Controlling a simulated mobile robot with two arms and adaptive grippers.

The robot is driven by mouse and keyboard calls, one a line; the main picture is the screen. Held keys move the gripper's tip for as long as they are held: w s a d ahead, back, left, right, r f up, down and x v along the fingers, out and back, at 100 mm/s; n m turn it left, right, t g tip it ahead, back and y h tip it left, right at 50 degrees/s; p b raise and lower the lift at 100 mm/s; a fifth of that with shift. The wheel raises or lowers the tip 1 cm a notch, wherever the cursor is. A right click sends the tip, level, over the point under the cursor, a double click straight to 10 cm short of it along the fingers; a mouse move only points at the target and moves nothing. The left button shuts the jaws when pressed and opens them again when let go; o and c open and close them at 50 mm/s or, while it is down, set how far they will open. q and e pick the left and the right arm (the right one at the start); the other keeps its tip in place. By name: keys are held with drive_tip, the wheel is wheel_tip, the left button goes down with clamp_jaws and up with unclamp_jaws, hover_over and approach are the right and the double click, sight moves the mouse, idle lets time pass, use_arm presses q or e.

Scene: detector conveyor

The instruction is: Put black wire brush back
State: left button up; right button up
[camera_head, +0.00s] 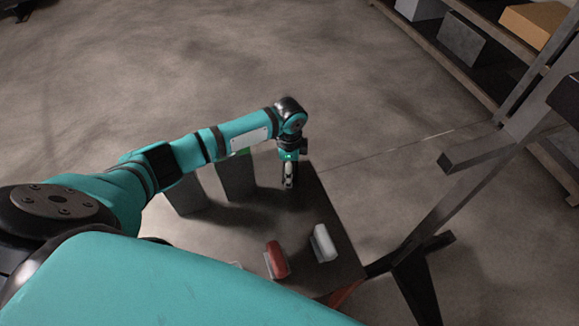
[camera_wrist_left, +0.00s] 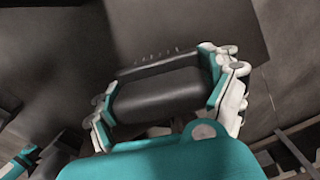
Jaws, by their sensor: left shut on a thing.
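The black wire brush (camera_wrist_left: 158,93) has a dark, rounded block-shaped body, with a few small bumps along its far edge in the left wrist view. In the head view my left gripper (camera_head: 289,180) points down over the far part of a dark tabletop (camera_head: 318,205). The brush is too small and dark to make out there. I cannot tell whether it touches the tabletop. My right gripper is not in view.
A red brush-like block (camera_head: 276,260) and a white one (camera_head: 323,243) sit on the near part of the tabletop. Grey upright panels (camera_head: 186,196) stand left of the gripper. A metal frame (camera_head: 465,185) rises at right. Shelves with boxes (camera_head: 534,22) stand at the far right.

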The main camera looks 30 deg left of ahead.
use_arm(q)
drive_tip(key=o, duration=0.9)
drive_tip(key=shift+c, duration=0.2)
wheel_tip(320, 180, up, 12)
drive_tip(key=shift+b, duration=0.75)
